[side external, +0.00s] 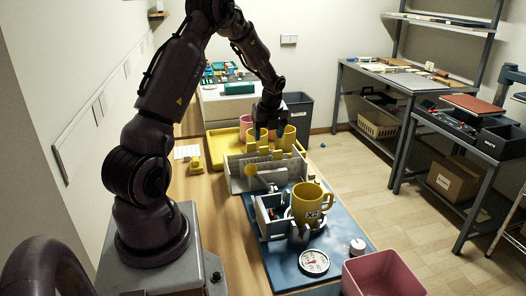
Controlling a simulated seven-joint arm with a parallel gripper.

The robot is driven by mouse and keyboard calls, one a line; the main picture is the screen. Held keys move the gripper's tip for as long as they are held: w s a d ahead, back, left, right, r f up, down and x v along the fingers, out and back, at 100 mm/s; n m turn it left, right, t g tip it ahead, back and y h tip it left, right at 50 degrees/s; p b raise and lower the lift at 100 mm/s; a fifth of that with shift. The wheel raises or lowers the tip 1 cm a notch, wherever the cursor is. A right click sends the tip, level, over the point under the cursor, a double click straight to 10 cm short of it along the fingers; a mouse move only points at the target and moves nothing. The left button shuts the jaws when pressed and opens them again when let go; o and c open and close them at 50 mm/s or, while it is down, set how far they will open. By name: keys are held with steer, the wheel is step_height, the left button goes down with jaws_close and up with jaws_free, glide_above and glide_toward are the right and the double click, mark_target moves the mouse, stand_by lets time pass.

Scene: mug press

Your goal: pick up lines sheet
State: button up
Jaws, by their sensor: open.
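No sheet with a lines pattern can be made out clearly. A small white sheet with faint marks (187,152) lies on the wooden bench, left of the yellow tray. Small yellow pieces (264,151) show at the top of a grey rack (240,184), too small to read. My gripper (265,134) points down over the yellow tray area, just behind the rack. Its jaws are open, and it seems to hold nothing. Whether its fingertips touch anything there cannot be told.
A round dial (314,261) and a pink bin (384,275) are at the front. The yellow tray (216,140) holds pink and yellow mugs. A yellow stand (195,164) is left.

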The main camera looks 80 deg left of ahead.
mark_target(264, 148)
steer(key=x, duration=0.7)
steer(key=shift+s+a+f, duration=0.15)
steer(key=shift+s+a, duration=0.15)
steer(key=shift+a, duration=0.05)
steer(key=shift+c, duration=0.4)
steer(key=c, duration=0.7)
